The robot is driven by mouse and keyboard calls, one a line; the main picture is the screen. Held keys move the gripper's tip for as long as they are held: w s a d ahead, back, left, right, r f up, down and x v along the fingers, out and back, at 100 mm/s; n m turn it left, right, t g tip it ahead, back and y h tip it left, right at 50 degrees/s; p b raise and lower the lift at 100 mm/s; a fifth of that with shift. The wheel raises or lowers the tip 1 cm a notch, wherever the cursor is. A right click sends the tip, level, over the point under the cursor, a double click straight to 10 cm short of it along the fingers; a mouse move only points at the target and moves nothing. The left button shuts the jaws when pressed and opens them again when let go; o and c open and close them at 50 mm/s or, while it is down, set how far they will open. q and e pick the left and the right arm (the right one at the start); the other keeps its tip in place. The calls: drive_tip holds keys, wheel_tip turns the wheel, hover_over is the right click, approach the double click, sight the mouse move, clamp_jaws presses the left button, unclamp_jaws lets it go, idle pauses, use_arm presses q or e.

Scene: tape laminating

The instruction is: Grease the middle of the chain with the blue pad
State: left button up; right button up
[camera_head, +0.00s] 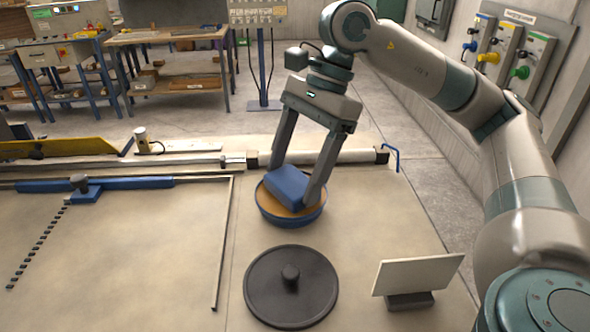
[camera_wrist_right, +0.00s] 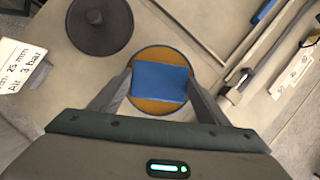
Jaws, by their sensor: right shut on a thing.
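My right gripper (camera_head: 292,194) is shut on the blue pad (camera_head: 287,186), with one finger on each side of it. The pad is at the round blue tub (camera_head: 266,214), over its orange-brown grease (camera_head: 312,211); I cannot tell how deep it sits. The right wrist view also shows the pad (camera_wrist_right: 160,82) between the fingers, with the grease around it. The chain (camera_head: 38,243) is a dark, dashed line on the table at the left, running from the blue block down toward the front. My left gripper is not in view.
A black round lid with a knob (camera_head: 290,286) lies in front of the tub. A white sign on a dark stand (camera_head: 418,276) is at the right. A thin metal rail (camera_head: 222,250) stands between chain and tub. A blue bar (camera_head: 130,182) lies behind the chain.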

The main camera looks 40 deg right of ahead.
sight(295, 179)
drive_tip(key=shift+f, duration=0.15)
drive_tip(key=shift+r+p, duration=2)
drive_tip(key=shift+r, duration=1.65)
drive_tip(key=shift+f, duration=0.1)
